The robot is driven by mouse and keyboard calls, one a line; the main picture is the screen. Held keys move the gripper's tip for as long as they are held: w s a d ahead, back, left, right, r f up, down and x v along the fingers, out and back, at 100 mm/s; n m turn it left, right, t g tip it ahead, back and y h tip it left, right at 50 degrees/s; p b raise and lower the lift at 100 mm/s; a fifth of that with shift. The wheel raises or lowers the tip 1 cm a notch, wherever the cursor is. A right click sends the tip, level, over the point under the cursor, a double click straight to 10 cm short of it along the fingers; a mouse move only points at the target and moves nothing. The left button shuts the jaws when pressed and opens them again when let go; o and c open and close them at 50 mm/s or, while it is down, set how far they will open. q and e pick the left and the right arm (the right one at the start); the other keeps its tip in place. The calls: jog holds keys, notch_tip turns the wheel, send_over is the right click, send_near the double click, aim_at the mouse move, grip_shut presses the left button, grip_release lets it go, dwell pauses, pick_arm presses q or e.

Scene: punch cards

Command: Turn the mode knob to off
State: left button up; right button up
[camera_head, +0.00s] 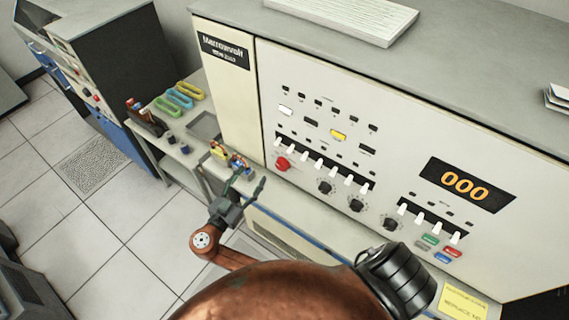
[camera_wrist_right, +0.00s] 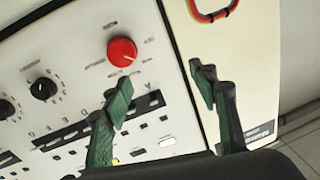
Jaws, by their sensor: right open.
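A red round knob (camera_head: 282,164), which I take to be the mode knob, sits at the lower left of the cream control panel (camera_head: 400,130). In the right wrist view the red knob (camera_wrist_right: 122,52) has a pale pointer mark on its rim; the small labels around it are unreadable. My right gripper (camera_head: 250,178) is open and empty, to the left of and slightly below the knob in the head view. In the right wrist view its green fingers (camera_wrist_right: 160,82) stand apart, with the knob beyond the left fingertip, not between them. My left gripper is out of view.
Black knobs (camera_head: 326,187) and white toggle switches (camera_head: 318,162) line the panel right of the red knob. An orange display (camera_head: 465,186) reads 000. A side table (camera_head: 187,150) holds coloured loops and small items.

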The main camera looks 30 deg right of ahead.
aim_at(280, 168)
jog(key=d+f+p, duration=0.1)
jog(key=d, duration=0.2)
jog(key=d+g+p, duration=0.1)
jog(key=d, duration=0.2)
jog(key=s+d+f+g+p, duration=0.1)
jog(key=d, duration=0.2)
jog(key=shift+d+f+h, duration=0.3)
jog(key=shift+d+f, duration=0.05)
jog(key=shift+d, duration=0.05)
jog(key=shift+w+d+f+p, duration=0.15)
jog(key=shift+d+p, duration=0.2)
jog(key=shift+d, duration=0.15)
jog(key=shift+c, duration=0.7)
jog(key=c, duration=1)
